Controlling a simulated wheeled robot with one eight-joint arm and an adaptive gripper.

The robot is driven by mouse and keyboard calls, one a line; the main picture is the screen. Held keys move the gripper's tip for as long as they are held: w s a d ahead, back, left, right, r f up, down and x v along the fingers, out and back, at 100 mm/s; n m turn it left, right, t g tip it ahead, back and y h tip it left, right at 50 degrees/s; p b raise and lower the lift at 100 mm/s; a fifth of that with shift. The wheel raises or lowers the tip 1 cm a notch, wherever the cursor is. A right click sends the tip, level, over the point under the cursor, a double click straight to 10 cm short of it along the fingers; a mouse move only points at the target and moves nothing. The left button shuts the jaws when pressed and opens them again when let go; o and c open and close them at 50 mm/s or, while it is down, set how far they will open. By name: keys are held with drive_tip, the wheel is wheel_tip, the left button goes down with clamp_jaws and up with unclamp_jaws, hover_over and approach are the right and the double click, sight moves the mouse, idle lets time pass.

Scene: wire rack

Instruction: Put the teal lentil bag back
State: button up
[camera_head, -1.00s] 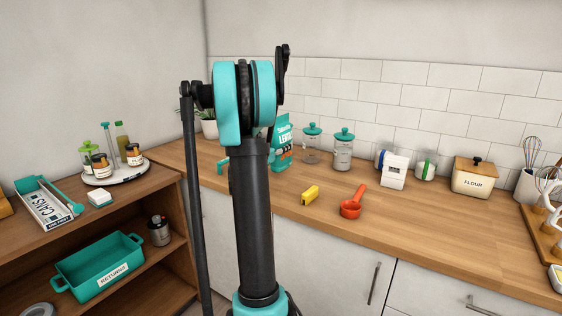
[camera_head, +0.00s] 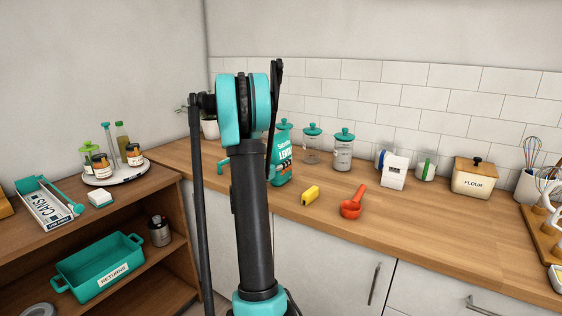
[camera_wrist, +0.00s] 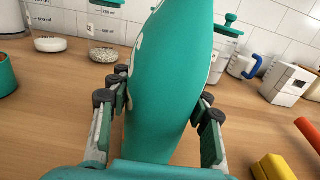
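The teal lentil bag (camera_head: 283,167) shows right of my arm column in the head view, with its white label facing the camera and its left part hidden. In the wrist view the bag (camera_wrist: 165,80) fills the middle, upright between the fingers of my gripper (camera_wrist: 160,100). The dark finger pads press against both sides of the bag. In the head view my gripper is mostly hidden behind the arm. Whether the bag's base touches the counter cannot be told.
Glass jars with teal lids (camera_head: 344,150) stand behind. A flour tin (camera_head: 475,177) is farther right. A teal returns bin (camera_head: 98,266) sits on the lower left shelf.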

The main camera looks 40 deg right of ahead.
drive_tip(key=o, duration=0.4)
drive_tip(key=shift+r, duration=0.15)
drive_tip(key=v, duration=1.2)
drive_tip(key=s+a+f+m+g+y, duration=0.1)
drive_tip(key=s+a+f+m+y, duration=0.4)
drive_tip(key=a, duration=0.5)
drive_tip(key=s+a+f+m+g+y, duration=0.1)
drive_tip(key=s+a+f+m+y, duration=0.5)
drive_tip(key=s+a+m, duration=0.4)
drive_tip(key=s+a+f+m+y, duration=0.5)
drive_tip(key=s+a+f+m, duration=0.1)
drive_tip(key=a, duration=0.6)
drive_tip(key=s+m, duration=0.1)
drive_tip(key=s, duration=0.1)
drive_tip(key=shift+s+f+m+g+y, duration=0.25)
drive_tip(key=shift+s+m+g+y, duration=0.05)
drive_tip(key=shift+s+g, duration=0.1)
drive_tip(key=shift+a, duration=0.1)
